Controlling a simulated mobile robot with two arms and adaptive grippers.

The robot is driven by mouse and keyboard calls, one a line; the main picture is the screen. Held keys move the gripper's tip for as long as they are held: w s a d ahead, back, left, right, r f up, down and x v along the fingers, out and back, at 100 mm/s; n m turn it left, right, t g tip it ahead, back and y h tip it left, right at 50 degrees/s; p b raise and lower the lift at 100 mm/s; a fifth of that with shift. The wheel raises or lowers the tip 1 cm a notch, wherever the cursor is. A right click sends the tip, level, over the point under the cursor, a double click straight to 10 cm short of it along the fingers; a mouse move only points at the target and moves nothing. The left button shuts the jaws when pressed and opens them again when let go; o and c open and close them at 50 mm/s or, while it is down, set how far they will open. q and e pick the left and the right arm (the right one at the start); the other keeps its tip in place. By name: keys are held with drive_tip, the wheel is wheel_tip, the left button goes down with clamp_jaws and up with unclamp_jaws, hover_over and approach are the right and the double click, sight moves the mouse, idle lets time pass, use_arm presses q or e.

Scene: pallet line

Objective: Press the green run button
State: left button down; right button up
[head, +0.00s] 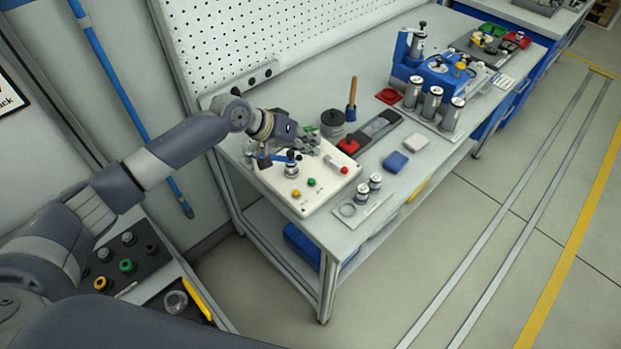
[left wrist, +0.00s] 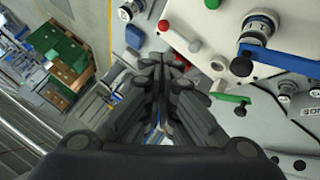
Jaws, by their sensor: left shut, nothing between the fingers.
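The green button (head: 311,182) sits on the cream control box (head: 323,195) on the bench, between a yellow button (head: 296,193) and a red-tipped lever (head: 344,170). It also shows at the top edge of the left wrist view (left wrist: 212,4), partly cut off. My left gripper (head: 312,143) is shut and empty above the far side of the box, behind the green button and apart from it. In the left wrist view its fingers (left wrist: 162,65) are together, with the red lever tip (left wrist: 164,25) beyond them. My right gripper is not in view.
A blue-handled valve (head: 291,170) stands on the box beside the buttons. A dark grey pot (head: 333,125), a wooden-handled tool (head: 351,100) and metal cylinders (head: 432,102) stand to the right. A pegboard (head: 260,35) rises behind the bench.

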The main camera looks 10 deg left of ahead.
use_arm(q)
drive_tip(key=b, duration=0.7)
hover_over(310, 178)
wheel_tip(310, 178, down, 7)
drive_tip(key=shift+s+a+f, duration=0.1)
drive_tip(key=shift+f+b, duration=0.35)
drive_tip(key=shift+f, duration=0.5)
drive_tip(key=shift+f, duration=0.15)
idle(0.3)
drive_tip(key=shift+f, duration=0.25)
